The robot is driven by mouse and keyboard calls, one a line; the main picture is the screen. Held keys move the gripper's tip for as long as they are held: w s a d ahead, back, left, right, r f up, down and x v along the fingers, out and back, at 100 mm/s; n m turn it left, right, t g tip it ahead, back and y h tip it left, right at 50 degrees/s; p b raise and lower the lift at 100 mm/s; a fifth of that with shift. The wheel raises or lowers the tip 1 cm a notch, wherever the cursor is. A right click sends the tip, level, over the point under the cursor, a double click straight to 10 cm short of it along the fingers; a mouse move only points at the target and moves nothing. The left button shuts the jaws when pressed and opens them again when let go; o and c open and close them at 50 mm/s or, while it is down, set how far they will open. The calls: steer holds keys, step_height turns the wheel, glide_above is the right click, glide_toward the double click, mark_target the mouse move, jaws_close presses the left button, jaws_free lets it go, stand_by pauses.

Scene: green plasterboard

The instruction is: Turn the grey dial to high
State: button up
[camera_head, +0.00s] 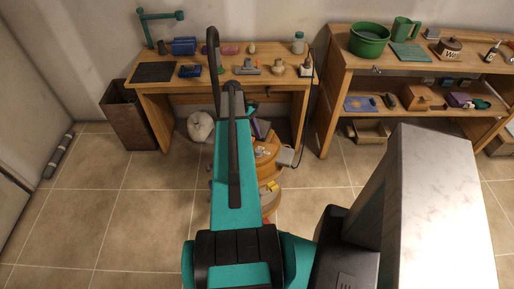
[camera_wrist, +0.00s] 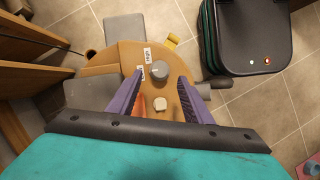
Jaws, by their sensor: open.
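A grey dial (camera_wrist: 158,70) stands on a round wooden-topped stand (camera_wrist: 130,55) in the wrist view. Small white labels with dark print (camera_wrist: 147,55) lie beside it; I cannot read them or tell the dial's setting. My gripper (camera_wrist: 161,76) is open, its two purple fingers pointing down at the stand. The dial appears between the fingertips; I cannot tell whether they touch it. In the head view the stand (camera_head: 266,150) is partly hidden behind my arm, and the dial cannot be made out.
A small white piece (camera_wrist: 160,103) and an orange-red piece (camera_wrist: 140,105) sit on the stand near the dial. A yellow item (camera_wrist: 173,41) is at its edge. Behind stands a wooden workbench (camera_head: 180,88), with a shelf (camera_head: 345,85) to the right. Tiled floor is open at left.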

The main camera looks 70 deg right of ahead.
mark_target(258, 150)
steer(key=shift+p+x, duration=0.65)
steer(key=shift+x, duration=2.3)
steer(key=shift+c, duration=0.5)
